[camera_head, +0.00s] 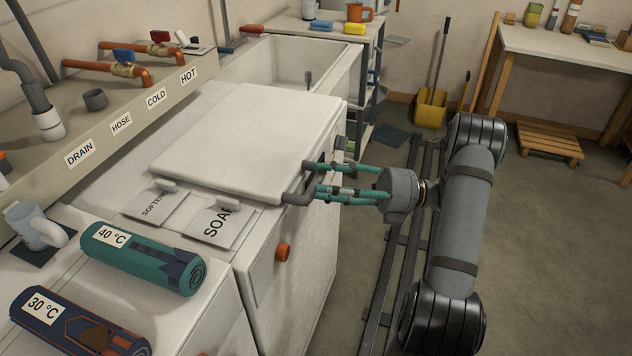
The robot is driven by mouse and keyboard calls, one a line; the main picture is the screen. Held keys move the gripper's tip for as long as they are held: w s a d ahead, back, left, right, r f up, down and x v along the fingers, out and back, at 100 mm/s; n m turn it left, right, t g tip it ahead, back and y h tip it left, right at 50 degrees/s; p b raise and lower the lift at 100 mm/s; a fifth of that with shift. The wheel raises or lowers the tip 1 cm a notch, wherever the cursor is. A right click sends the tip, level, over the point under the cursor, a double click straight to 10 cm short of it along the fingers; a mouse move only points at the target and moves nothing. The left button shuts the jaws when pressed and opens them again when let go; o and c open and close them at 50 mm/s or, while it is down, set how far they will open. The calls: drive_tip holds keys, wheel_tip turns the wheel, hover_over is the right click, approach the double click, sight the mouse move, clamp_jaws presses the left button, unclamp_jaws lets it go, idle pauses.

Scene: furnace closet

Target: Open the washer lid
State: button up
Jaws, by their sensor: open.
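The washer lid (240,140) is a thick white panel lying on top of the white washer (280,245); it looks closed. A grey bar handle (297,197) sticks out from the lid's front right edge, and part of it is hidden by my fingers. My gripper (313,180) has teal fingers and reaches in from the right at the height of the lid's edge. Its fingers are open, with their tips at the handle. I cannot tell whether they touch it or how much of the bar lies between them.
SOAP (213,223) and SOFTENER (157,208) flaps lie left of the lid. Rolled towels (140,258) lie nearer. An orange knob (283,252) is on the washer's front. Behind is a sink (290,62).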

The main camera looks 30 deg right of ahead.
drive_tip(key=shift+x, duration=1.2)
drive_tip(key=shift+c, duration=1.1)
clamp_jaws()
